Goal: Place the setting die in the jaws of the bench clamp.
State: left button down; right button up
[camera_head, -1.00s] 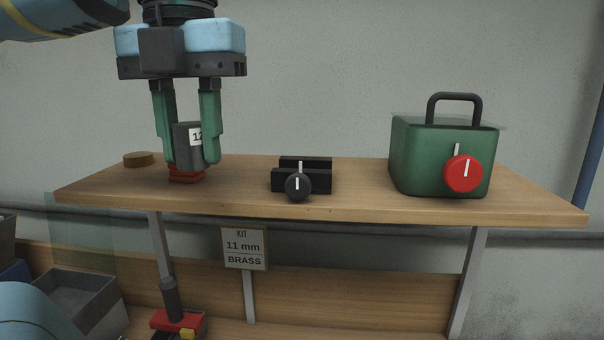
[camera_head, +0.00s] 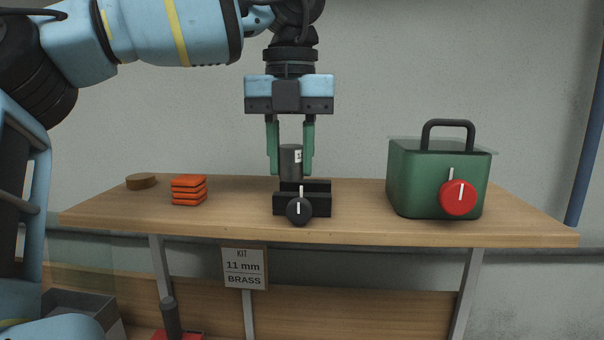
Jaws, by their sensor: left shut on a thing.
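The setting die (camera_head: 290,160) is a dark grey cylinder with a white label whose marking is too small to read now. My left gripper (camera_head: 290,168) points down with its green fingers shut on the die. The die is upright at the bench clamp (camera_head: 318,200), a black two-jaw block with a round black knob (camera_head: 299,211). The die's lower end appears at the jaws; I cannot tell whether it sits between them or just above or behind. My right gripper is not in view.
A stack of orange-red pieces (camera_head: 189,190) and a round brown disc (camera_head: 141,181) lie left on the wooden bench (camera_head: 400,232). A green box (camera_head: 420,175) with handle and red knob (camera_head: 458,197) stands right. A sign (camera_head: 244,268) reads "KIT 11 mm BRASS".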

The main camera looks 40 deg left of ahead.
pick_arm(q)
jog(key=shift+w+f, duration=0.1)
jog(key=shift+w, duration=1.2)
jog(key=shift+s+f, duration=0.1)
jog(key=shift+f, duration=0.25)
jog(key=shift+f+p, duration=0.45)
jog(key=shift+f, duration=0.95)
jog(key=shift+f, duration=0.1)
jog(key=shift+f, duration=0.1)
jog(key=c, duration=1.1)
grip_release()
jog(key=shift+o, duration=0.2)
notch_tip(320, 180, up, 12)
jog(key=shift+r, duration=0.2)
